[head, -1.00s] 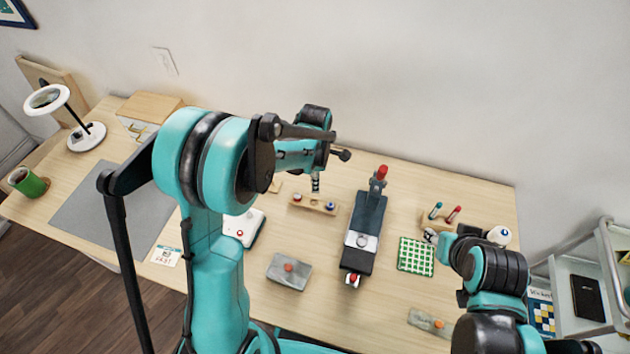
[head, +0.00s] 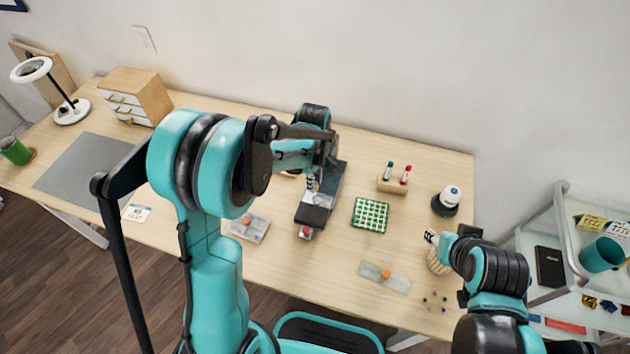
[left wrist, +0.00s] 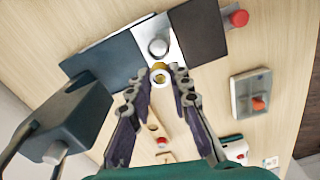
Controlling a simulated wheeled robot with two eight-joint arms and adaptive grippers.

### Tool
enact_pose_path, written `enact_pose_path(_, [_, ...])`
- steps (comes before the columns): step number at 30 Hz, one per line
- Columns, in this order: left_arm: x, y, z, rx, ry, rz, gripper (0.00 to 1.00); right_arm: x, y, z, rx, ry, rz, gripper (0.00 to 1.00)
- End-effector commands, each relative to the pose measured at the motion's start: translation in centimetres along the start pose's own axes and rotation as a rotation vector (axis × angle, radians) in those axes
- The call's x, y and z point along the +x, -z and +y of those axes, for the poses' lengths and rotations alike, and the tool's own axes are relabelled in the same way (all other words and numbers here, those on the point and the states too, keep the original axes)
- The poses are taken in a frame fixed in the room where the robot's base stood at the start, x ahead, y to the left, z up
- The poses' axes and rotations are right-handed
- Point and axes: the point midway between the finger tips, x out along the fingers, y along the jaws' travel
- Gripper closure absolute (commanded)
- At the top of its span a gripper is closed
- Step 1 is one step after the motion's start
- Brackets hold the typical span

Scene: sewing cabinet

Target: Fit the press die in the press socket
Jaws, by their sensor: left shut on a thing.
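The press (head: 330,178) is a long dark body near the middle of the table, with a red knob at its front end. In the left wrist view it has a pale metal plate with a round silver piece (left wrist: 158,46), apparently at the socket. My left gripper (head: 312,184) is over the press. In the left wrist view (left wrist: 160,82) its fingertips are shut on a small brass-coloured ringed piece, likely the press die (left wrist: 160,68), right beside the silver piece. Whether the die touches the socket is unclear. My right gripper (head: 431,237) is near the front right; its fingers are too small to read.
A dark block with a silver pin (left wrist: 70,120) stands close left of my left fingers. A wooden holder (left wrist: 153,130) lies beneath them.

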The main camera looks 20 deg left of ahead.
Motion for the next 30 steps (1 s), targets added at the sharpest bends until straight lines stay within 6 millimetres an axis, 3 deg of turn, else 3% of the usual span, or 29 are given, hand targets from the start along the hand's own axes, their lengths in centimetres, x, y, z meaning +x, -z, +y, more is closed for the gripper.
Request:
enact_pose_path(10, [0.6, -0.1, 0.4, -0.070, -0.001, 0.000, 1.00, 0.5, -0.3, 0.0, 0.000, 0.000, 0.000, 0.60])
enact_pose_path(22, [4.0, -0.1, 0.4, -0.070, -0.001, 0.000, 1.00, 2.4, -1.7, 0.0, 0.000, 0.000, 0.000, 0.60])
enact_pose_path(30, [4.6, -0.1, 0.4, -0.070, -0.001, 0.000, 1.00, 2.7, -1.9, 0.0, 0.000, 0.000, 0.000, 0.60])
